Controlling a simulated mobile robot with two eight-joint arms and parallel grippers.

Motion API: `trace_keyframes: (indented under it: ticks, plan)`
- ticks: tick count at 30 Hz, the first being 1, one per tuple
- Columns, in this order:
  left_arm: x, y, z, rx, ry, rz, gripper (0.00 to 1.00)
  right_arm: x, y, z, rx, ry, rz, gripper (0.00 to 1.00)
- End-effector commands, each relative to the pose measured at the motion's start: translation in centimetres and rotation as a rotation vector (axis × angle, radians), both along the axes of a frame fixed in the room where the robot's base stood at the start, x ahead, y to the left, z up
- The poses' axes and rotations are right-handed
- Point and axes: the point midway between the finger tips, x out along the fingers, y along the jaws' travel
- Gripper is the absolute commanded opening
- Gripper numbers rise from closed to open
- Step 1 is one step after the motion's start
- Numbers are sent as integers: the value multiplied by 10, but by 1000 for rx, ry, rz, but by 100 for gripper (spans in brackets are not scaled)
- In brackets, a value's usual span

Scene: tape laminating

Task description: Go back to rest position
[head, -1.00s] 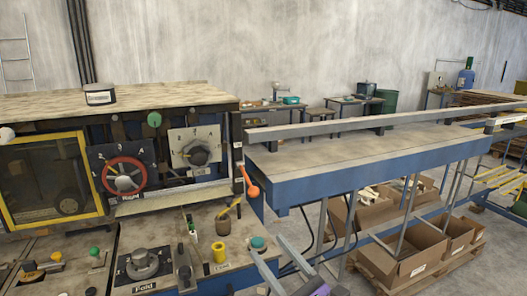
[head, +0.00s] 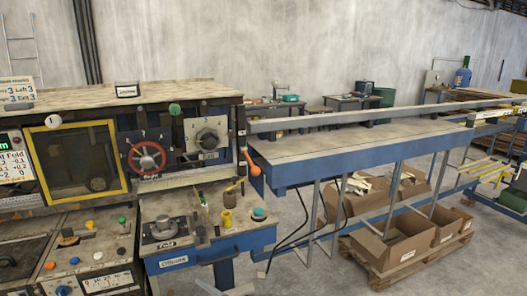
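The grey fingertips of my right gripper (head: 222,290) just show at the bottom edge, a little left of the middle. They look apart, with nothing seen between them; the rest of that gripper is out of the picture. My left gripper is not in view. The machine before me has a red handwheel (head: 148,158), a grey dial (head: 208,138) and a yellow-framed window (head: 75,160). A small black box with a white label (head: 128,90) stands on its top.
A long blue-edged bench (head: 370,163) runs right. Cardboard boxes (head: 405,240) sit on a pallet below it. Floor shows between table and boxes.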

Motion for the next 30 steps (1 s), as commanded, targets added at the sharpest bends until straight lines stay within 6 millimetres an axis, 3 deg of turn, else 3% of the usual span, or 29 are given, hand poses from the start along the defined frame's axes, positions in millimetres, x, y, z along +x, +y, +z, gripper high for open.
trace_keyframes:
  ticks: [1, 3, 6, 9, 13, 18, 21, 30]
  plan:
    - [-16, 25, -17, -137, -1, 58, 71, 0, 0, 3, 0, -1, 0, 70]
    - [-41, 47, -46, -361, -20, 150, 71, 1, 0, 5, 0, -3, 0, 70]
    - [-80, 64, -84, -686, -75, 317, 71, 2, 0, 9, 0, -5, 0, 70]
    - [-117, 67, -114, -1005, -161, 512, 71, 3, 0, 13, 0, -7, 0, 70]
    - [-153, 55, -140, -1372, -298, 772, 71, 4, 0, 18, 0, -9, 0, 70]
    - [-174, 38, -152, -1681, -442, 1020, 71, 5, 0, 21, 0, -11, 0, 70]
    - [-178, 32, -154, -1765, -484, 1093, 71, 6, 0, 21, 0, -11, 0, 70]
    - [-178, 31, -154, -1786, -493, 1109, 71, 6, 0, 21, 0, -11, 0, 70]
